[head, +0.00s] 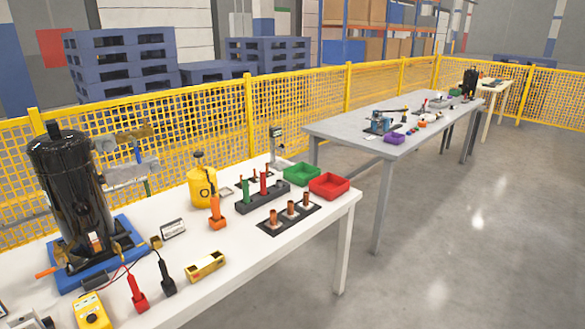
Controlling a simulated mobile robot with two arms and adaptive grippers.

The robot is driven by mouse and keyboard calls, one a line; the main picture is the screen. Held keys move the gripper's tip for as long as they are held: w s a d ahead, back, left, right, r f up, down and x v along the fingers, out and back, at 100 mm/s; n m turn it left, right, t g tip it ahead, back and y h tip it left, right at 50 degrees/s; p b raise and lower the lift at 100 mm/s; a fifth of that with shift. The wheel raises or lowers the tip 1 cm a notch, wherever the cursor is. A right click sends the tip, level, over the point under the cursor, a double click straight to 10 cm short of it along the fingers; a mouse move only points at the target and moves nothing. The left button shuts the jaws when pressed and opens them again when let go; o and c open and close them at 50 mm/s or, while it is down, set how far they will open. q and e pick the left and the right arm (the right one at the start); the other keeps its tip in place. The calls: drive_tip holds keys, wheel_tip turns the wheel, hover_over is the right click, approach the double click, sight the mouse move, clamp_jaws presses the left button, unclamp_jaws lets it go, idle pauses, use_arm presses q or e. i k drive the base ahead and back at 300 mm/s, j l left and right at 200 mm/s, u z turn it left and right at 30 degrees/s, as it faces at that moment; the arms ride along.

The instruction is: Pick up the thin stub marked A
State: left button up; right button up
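Several copper stubs stand upright on the white table. Thicker-looking stubs (291,208) stand in a row on a black mat (268,230) near the table's right edge. Thinner ones (254,176) stand on a small dark base farther back, partly hidden by the dark rack in front. The letters are too small to read, so I cannot tell which stub is marked A. Neither of my grippers is in view.
A dark rack (245,207) with green and red pieces, a green bin (302,174) and a red bin (330,186) stand close to the stubs. A yellow bottle (202,186), an orange-handled torch (217,212) and a black compressor (70,185) stand to the left. A grey table (345,130) is beyond.

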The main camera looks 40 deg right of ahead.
sight(255, 179)
drive_tip(key=i+l+z, duration=0.35)
drive_tip(key=i+l, duration=0.3)
drive_tip(key=i+l+z, duration=0.35)
drive_tip(key=i+l, duration=0.2)
drive_tip(key=i, duration=0.2)
